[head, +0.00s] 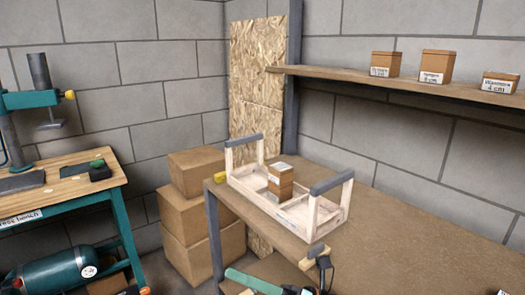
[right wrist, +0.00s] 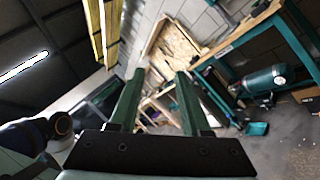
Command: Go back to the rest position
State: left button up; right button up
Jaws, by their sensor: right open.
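My right gripper (head: 243,279) shows only partly at the bottom edge of the head view, as a green finger in front of the workbench's near side. In the right wrist view its two green fingers (right wrist: 160,76) stand apart, and nothing is visible between them. The camera there looks tilted across the room, with floor and benches beyond the fingertips. My left gripper is not in view.
A wooden tote (head: 330,215) with stacked small boxes (head: 280,180) stands on the brown workbench (head: 430,240). A shelf (head: 340,74) holds labelled boxes. Cartons (head: 190,208) stand in the corner. The press bench (head: 60,190) is at left, a teal tank (head: 50,272) below.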

jog(key=d+f+m+t+h, duration=0.6)
jog(key=f+m+h, duration=0.15)
jog(key=m, duration=0.65)
jog(key=d+f+m+t+h, duration=0.55)
jog(key=f+m, duration=0.25)
jog(key=m, duration=0.6)
jog(key=s+d+f+m+g+h, duration=0.3)
jog(key=s+f+m, duration=0.2)
jog(key=s+f, duration=0.3)
jog(key=s+d+f+m+g+h, duration=0.2)
jog(key=s+d+f+m+g, duration=0.15)
jog(key=s+f+m, duration=0.35)
pick_arm(q)
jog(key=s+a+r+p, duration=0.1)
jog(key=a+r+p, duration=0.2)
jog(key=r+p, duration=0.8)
jog(key=p, duration=0.4)
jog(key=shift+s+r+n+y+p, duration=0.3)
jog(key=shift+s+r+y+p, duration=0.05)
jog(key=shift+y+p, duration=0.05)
pick_arm(e)
notch_tip(320, 180, up, 11)
jog(key=s+d+h, duration=0.1)
jog(key=s+d, duration=0.1)
jog(key=shift+s+d+n, duration=0.25)
jog(key=shift+d+n, duration=0.05)
